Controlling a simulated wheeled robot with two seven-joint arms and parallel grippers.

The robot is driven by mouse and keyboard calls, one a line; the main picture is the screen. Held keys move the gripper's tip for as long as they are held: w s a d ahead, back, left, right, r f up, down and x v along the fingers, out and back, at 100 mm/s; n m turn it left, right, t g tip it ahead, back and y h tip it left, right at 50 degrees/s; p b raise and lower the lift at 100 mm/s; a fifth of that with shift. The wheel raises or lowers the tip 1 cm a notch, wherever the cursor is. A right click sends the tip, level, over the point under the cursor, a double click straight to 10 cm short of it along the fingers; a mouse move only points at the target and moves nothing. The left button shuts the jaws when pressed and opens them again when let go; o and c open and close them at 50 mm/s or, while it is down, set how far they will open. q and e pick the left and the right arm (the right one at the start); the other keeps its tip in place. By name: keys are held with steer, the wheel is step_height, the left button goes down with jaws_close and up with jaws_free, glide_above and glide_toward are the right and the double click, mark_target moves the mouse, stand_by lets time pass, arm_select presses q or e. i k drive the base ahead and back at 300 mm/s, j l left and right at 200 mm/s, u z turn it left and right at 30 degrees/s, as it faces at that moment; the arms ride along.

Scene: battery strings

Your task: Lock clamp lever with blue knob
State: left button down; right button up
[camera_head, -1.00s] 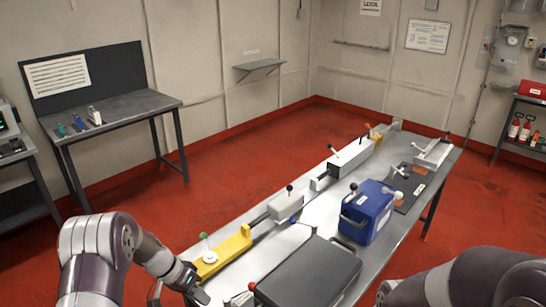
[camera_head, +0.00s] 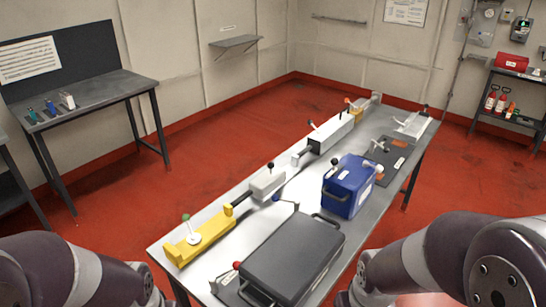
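A small blue knob (camera_head: 276,197) shows on a short lever at the back left corner of the dark grey case, beside the rail. Whether this lever is raised or pressed flat is too small to tell. My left arm (camera_head: 75,272) comes in at the lower left and my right arm (camera_head: 430,262) at the lower right. Neither gripper's fingertips show; both are out of the picture below the table's near end.
On the metal table (camera_head: 205,285) stand a yellow fixture (camera_head: 200,240) with a green knob, the dark grey case (camera_head: 293,258), a red knob (camera_head: 237,265), and a blue battery box (camera_head: 349,187). A side bench (camera_head: 95,103) stands at the left.

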mark_target(275, 198)
steer(key=i+l, duration=0.1)
steer(key=l, duration=0.85)
steer(key=i+l, duration=0.15)
steer(key=l, duration=0.35)
steer(key=i+l, duration=0.1)
steer(key=l, duration=0.35)
steer(key=i+l+z, duration=0.1)
steer(key=l, duration=0.4)
steer(key=i+j, duration=0.15)
steer(key=i, duration=0.3)
steer(key=i+j, duration=0.15)
steer(key=i, duration=0.3)
